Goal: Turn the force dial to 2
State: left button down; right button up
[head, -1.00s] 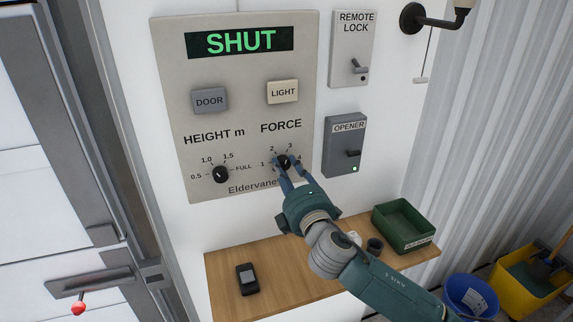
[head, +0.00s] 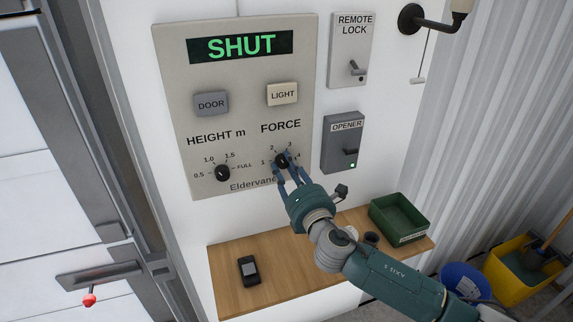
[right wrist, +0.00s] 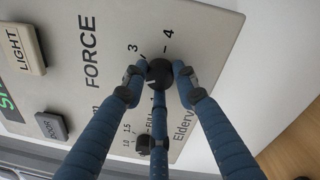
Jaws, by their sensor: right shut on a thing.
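The force dial (head: 282,160) is a small black knob on the grey wall panel (head: 175,110), under the word FORCE, with numbers 1 to 4 around it. My right gripper (head: 284,164) is shut on the dial. In the right wrist view its blue fingers close around the knob (right wrist: 159,73) from several sides. A pale mark on the knob points toward the lower left of that view, but its exact setting is hard to tell. There the 3 and 4 show and the 2 is hidden behind a finger. My left gripper is out of view.
The height dial (head: 222,172) sits left of the force dial. The door button (head: 211,104), light button (head: 282,93) and SHUT display (head: 241,47) are above. The opener box (head: 343,143) is close on the right. A wooden shelf (head: 290,285) with a green bin (head: 399,217) lies below.

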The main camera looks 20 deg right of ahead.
jog(key=shift+a+f, duration=0.2)
jog(key=shift+f, duration=0.1)
jog(key=o, duration=1.1)
jog(key=shift+o, duration=0.2)
jog(key=shift+r, duration=0.1)
jog(key=shift+s, duration=0.1)
jog(key=s, duration=1.1)
jog(key=shift+s+d+f, duration=0.25)
jog(key=shift+s+d, duration=0.1)
jog(key=shift+s, duration=0.05)
